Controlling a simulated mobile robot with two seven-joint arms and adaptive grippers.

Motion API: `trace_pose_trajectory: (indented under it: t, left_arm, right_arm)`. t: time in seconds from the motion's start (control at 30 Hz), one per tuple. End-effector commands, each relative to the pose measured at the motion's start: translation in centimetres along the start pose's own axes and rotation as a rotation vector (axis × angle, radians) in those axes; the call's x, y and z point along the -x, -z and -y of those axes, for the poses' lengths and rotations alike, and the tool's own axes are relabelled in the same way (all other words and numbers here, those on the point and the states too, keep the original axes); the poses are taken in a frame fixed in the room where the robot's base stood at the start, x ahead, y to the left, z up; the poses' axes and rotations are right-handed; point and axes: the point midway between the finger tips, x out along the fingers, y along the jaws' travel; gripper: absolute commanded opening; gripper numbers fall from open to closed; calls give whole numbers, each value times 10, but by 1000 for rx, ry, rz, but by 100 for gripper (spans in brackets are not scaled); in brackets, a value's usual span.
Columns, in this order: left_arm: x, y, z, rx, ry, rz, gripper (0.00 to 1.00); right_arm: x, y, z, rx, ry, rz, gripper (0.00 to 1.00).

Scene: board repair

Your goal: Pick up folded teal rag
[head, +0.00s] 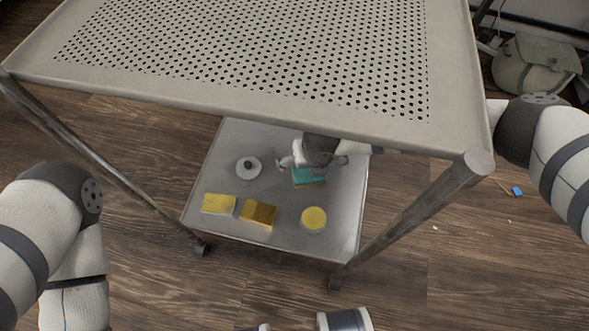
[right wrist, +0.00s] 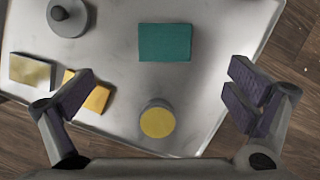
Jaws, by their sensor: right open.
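The folded teal rag (right wrist: 165,42) lies flat on the lower shelf of the metal cart, a neat rectangle in the right wrist view. In the head view the teal rag (head: 309,177) is partly hidden by my right gripper. My right gripper (head: 312,163) reaches in under the cart's top and hangs above the rag. In the right wrist view the right gripper (right wrist: 158,98) is open with nothing between its fingers, and the rag shows beyond the gap between them. My left gripper is not visible; only parts of my left arm show at the left.
On the lower shelf (head: 277,142) are a round grey item with a dark knob (head: 249,167), two yellowish blocks (head: 219,204) (head: 259,213) and a yellow-topped round tin (head: 313,219). The perforated top shelf (head: 452,110) overhangs it. Cart legs (head: 420,218) stand at the corners.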

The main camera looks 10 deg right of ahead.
Motion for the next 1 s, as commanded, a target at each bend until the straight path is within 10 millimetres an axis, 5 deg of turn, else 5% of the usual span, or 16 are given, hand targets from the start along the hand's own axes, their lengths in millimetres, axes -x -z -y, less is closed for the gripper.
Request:
trace_pose_trajectory:
  t: [0.23, 0.47, 0.7, 0.9, 1.0]
  left_arm:
    - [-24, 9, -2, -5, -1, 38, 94]
    - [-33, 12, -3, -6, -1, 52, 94]
    - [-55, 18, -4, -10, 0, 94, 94]
    - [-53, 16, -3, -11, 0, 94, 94]
    - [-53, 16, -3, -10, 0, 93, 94]
  right_arm:
    - [-57, 5, 1, -1, 1, -7, 98]
    - [-78, 3, 2, 0, -1, -3, 98]
    - [-123, 6, 8, 1, 1, -6, 98]
    - [-120, 2, 8, 2, 0, 1, 98]
    - [-120, 2, 8, 2, 0, 1, 78]
